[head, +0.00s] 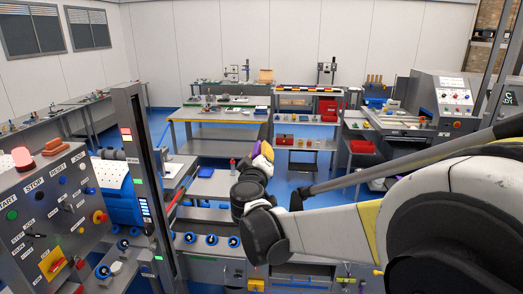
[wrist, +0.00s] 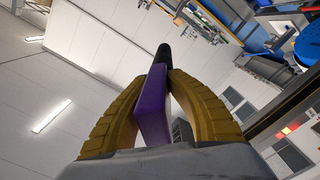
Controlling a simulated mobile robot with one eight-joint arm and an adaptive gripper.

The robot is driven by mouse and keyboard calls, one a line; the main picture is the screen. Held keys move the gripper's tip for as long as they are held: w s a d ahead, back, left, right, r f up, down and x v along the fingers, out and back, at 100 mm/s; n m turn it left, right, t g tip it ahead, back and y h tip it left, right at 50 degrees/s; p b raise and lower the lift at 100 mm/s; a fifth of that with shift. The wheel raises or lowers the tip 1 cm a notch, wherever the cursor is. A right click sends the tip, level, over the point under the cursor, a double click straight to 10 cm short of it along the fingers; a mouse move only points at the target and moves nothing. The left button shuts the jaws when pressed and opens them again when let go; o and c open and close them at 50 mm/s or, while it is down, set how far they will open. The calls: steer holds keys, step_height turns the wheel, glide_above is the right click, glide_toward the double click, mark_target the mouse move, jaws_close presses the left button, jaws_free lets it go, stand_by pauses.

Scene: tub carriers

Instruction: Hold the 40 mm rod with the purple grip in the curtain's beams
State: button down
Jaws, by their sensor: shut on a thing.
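My gripper (wrist: 165,85) has its two yellow fingers shut on the purple grip (wrist: 153,108) of the rod. The rod's black end (wrist: 163,54) sticks out past the fingertips. In the head view my gripper (head: 262,152) is small, partly hidden by my wrist, with a bit of purple showing; the rod itself is hard to make out there. A dark curtain post (head: 133,150) with red and green lamps stands left of my gripper, apart from it. A post with a red lamp (wrist: 285,130) also shows at the right of the wrist view. The beams themselves are not visible.
A grey control panel (head: 50,215) with buttons stands at the left front. A bench with blue round knobs (head: 210,239) lies below my arm. Work tables (head: 220,114) and a machine (head: 440,100) stand behind. A dark slanted bar crosses behind my arm at right.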

steer(key=s, duration=1.8)
steer(key=shift+a, duration=0.3)
